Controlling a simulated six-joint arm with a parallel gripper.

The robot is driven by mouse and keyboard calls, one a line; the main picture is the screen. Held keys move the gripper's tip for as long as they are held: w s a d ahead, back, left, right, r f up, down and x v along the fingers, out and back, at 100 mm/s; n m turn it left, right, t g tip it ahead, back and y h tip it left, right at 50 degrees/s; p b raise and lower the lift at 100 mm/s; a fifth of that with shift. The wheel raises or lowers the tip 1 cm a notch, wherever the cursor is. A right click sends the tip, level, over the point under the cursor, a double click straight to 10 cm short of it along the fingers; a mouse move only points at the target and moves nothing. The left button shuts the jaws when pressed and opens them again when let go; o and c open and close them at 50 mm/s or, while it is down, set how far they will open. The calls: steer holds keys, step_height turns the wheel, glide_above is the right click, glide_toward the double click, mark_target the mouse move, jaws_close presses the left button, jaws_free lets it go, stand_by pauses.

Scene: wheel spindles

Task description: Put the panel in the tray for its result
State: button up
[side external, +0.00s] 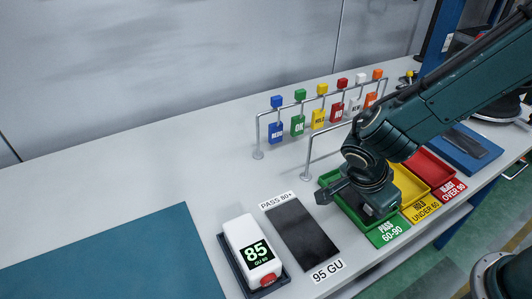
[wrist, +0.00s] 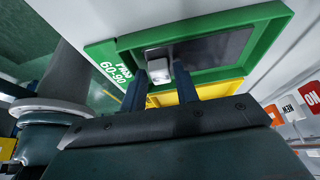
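The dark panel (wrist: 215,48) shows inside the green PASS 60-90 tray (wrist: 262,57) in the wrist view, with a light grey block (wrist: 158,68) at its edge. My gripper (wrist: 162,75) has its two blue fingers on either side of that block; whether they press on it I cannot tell. In the side view my gripper (side external: 372,208) is low over the green tray (side external: 328,180) and hides most of its inside. The white meter (side external: 247,232) reads 85 GU.
The yellow HOLD tray (side external: 408,182) and red tray (side external: 436,168) stand beside the green one. A dark plate (side external: 302,235) marked 95 GU lies near the meter. Coloured tags (side external: 297,125) hang on a rail behind. A blue board (side external: 450,150) lies at right.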

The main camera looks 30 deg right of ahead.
steer(key=shift+r, duration=0.15)
steer(key=v, duration=1.2)
stand_by(0.7)
steer(key=s+d+r+n+t+y, duration=0.25)
steer(key=d+r+n, duration=0.45)
steer(key=d, duration=0.4)
steer(key=s+d+r+n+t+y, duration=0.1)
steer(key=s+d+n+t+y, duration=0.1)
steer(key=s+d+n, duration=0.3)
steer(key=s+n+t, duration=0.1)
steer(key=s+n, duration=0.2)
steer(key=n, duration=0.3)
steer(key=shift+r, duration=0.4)
